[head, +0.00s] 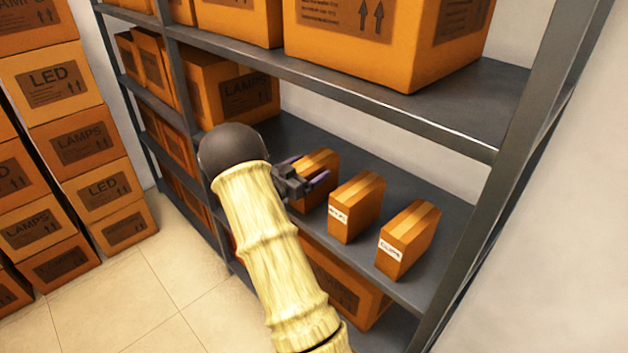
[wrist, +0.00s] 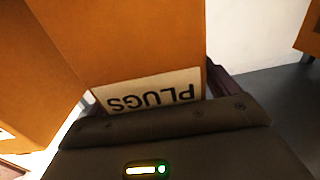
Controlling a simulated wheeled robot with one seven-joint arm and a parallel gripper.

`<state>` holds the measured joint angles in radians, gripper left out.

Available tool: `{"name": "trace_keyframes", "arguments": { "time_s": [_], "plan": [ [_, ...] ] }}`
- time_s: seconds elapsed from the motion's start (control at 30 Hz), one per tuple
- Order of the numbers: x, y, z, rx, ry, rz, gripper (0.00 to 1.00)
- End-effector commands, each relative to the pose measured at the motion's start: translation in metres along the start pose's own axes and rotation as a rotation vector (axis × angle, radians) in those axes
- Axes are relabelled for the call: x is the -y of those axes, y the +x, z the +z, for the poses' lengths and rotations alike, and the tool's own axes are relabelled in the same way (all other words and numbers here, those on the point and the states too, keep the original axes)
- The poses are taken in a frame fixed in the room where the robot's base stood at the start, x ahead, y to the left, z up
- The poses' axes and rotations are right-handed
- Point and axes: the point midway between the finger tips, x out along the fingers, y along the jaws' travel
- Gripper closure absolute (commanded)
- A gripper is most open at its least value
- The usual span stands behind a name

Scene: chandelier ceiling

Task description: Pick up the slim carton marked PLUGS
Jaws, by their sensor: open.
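The slim orange carton marked PLUGS (wrist: 140,45) fills much of the wrist view, its white label upside down there. In the head view it appears to be the leftmost (head: 322,160) of three slim cartons standing on the middle shelf, partly hidden by my gripper. My gripper (head: 307,171) is open at the carton's front, with one purplish finger to each side of it. In the wrist view one finger (wrist: 216,80) shows right of the carton; the other is mostly hidden. I cannot tell whether the fingers touch it.
Two similar labelled cartons stand to the right, a middle one (head: 357,207) close by and another (head: 408,240) farther right. The grey shelf above (head: 330,85) holds large boxes. A LAMPS box (head: 235,88) stands behind to the left. A shelf post (head: 510,150) borders the right.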

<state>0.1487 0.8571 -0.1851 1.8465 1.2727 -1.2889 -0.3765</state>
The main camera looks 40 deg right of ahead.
Motion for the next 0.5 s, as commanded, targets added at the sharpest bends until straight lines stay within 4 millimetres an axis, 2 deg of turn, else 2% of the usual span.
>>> {"name": "trace_keyframes", "arguments": {
  "time_s": [0.13,0.5],
  "plan": [
    [0.0,-0.0001,-0.0001,0.0,0.0,0.0,0.13],
    [0.0001,-0.0002,-0.0001,0.0,0.0,0.0,0.85]
  ]
}}
